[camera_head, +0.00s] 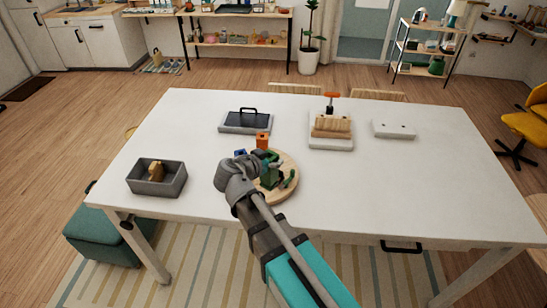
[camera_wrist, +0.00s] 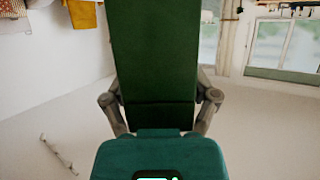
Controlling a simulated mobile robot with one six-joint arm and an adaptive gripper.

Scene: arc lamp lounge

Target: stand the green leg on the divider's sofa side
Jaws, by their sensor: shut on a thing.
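A dark green leg (camera_wrist: 155,55) fills the middle of the wrist view, with a finger of my gripper (camera_wrist: 160,104) pressed on each side of it. In the head view my gripper is over the round wooden board (camera_head: 287,194) on the white table, mostly hidden behind my arm. Green parts (camera_head: 272,170) show there, but I cannot tell which is the held leg or whether it touches the board. An orange block (camera_head: 263,140) and a small blue piece (camera_head: 240,153) are beside them. I cannot make out a divider or a sofa.
On the table (camera_head: 400,185) are a grey bin (camera_head: 157,188) with a tan item, a dark-topped case (camera_head: 246,121), a wooden block on a pale base (camera_head: 331,144), and a white plate (camera_head: 393,129). The table's right side is clear. A teal ottoman (camera_head: 104,242) stands at front left.

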